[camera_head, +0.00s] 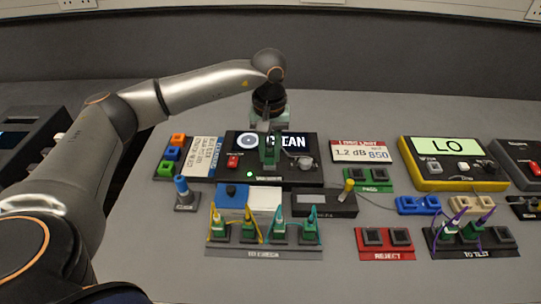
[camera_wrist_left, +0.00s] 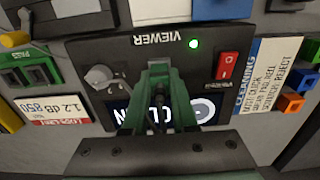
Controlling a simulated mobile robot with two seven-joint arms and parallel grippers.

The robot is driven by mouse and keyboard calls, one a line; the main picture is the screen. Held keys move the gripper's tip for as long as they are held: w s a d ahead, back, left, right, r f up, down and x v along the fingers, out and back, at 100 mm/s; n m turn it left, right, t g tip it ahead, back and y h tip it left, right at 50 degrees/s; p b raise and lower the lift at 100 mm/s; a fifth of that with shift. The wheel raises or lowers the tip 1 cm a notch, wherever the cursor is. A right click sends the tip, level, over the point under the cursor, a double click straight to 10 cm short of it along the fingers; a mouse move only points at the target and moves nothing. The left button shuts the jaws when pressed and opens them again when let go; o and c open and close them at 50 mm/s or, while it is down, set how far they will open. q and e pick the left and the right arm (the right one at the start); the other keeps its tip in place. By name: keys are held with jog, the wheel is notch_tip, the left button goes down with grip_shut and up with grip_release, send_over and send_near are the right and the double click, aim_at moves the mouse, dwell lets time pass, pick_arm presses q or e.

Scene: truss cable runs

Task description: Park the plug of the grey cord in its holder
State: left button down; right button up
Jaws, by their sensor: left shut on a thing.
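My left gripper (camera_head: 270,162) points down over the black viewer box, and its green fingers are closed together there. In the left wrist view the fingers (camera_wrist_left: 160,72) reach toward the viewer's front edge. A thin grey cord (camera_head: 437,199) shows by the blue block (camera_head: 418,205), below the yellow meter. I cannot tell its plug or its holder for sure. My right gripper is not in view.
The viewer (camera_head: 312,174) reads CLEAN and has a lit green lamp. The TO CHECK tray (camera_head: 264,252) holds several cords with green plugs. A yellow-topped piece (camera_head: 347,188) stands at a dark box. The front table is clear.

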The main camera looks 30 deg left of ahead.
pick_arm(q)
jog(key=shift+r, duration=0.2)
jog(key=shift+r+p, duration=1.65)
jog(key=shift+r, duration=0.55)
jog(key=shift+f, duration=0.1)
